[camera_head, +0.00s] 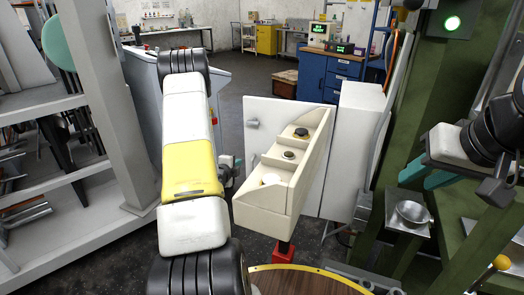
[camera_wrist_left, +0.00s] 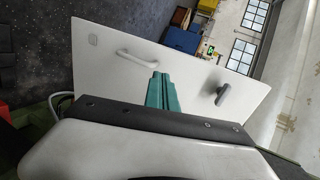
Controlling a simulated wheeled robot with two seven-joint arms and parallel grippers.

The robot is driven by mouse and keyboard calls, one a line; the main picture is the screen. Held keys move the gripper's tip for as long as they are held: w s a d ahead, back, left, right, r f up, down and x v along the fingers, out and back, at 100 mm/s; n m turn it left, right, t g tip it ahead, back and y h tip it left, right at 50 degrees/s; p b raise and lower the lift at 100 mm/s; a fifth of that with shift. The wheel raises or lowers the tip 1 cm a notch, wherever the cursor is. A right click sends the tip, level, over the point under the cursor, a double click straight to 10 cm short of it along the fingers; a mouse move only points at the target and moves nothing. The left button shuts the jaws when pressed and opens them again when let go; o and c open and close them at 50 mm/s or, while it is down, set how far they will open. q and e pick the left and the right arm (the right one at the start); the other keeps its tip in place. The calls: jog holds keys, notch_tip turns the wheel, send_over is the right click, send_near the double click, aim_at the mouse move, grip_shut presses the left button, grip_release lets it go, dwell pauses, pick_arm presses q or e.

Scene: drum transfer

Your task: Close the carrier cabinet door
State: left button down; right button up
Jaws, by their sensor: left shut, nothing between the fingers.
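The white cabinet door (camera_head: 262,112) stands open, reaching left from the white carrier cabinet (camera_head: 357,140). In the left wrist view the door (camera_wrist_left: 112,42) fills the middle, with a pale bar handle (camera_wrist_left: 137,58) and a dark latch handle (camera_wrist_left: 222,95). My left gripper (camera_wrist_left: 162,76) is shut and empty, its teal fingers pointing at the door face between the two handles. I cannot tell whether they touch it. In the head view my left arm and the cream console hide most of this gripper. My right gripper (camera_head: 428,174) is at the right edge, its teal fingers apart.
A cream console (camera_head: 283,175) with several knobs stands in front of the door. A grey shelf rack (camera_head: 125,100) is on the left. A green machine frame (camera_head: 440,80) and a metal bowl (camera_head: 412,213) are on the right. A round wooden top (camera_head: 305,283) lies below.

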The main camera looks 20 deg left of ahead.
pick_arm(q)
jog(key=f, duration=0.2)
send_near(250, 154)
jog(key=shift+m, duration=0.4)
jog(key=x, duration=0.5)
jog(key=shift+f, duration=0.25)
jog(key=shift+w, duration=0.7)
